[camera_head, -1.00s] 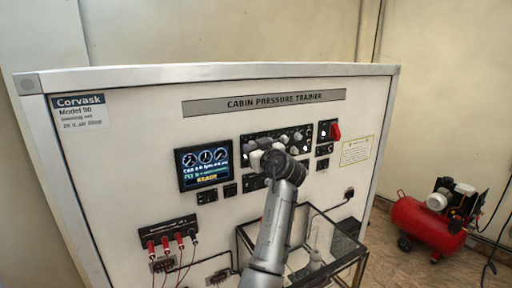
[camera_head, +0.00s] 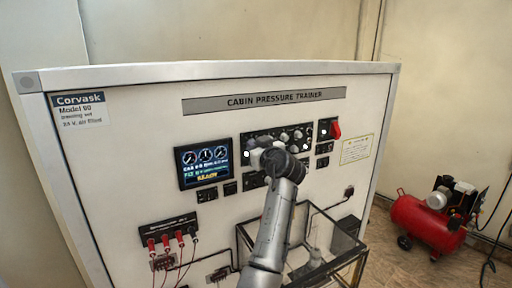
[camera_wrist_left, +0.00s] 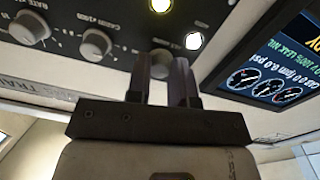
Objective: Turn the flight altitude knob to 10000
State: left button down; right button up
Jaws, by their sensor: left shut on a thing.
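The dark control panel (camera_head: 296,132) with several grey knobs is set in the upper middle of the white trainer board. My left gripper (camera_head: 258,156) is at the panel's lower left and covers part of it. In the left wrist view, which looks turned over, my left gripper (camera_wrist_left: 166,75) has its two dark fingers on either side of a grey knob (camera_wrist_left: 161,60), shut on it. This knob's label and pointer are hidden, so I cannot read its setting. My right gripper is not in view.
The display screen (camera_head: 204,165) is just left of the panel. Two grey knobs (camera_wrist_left: 96,45) and a lit lamp (camera_wrist_left: 194,41) are near my fingers. A red guarded switch (camera_head: 335,130) is at right.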

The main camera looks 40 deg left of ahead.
pick_arm(q)
jog(key=shift+m+p, duration=0.85)
jog(key=shift+m, duration=3.15)
jog(key=c, duration=1)
grip_release()
jog(key=shift+d, duration=0.1)
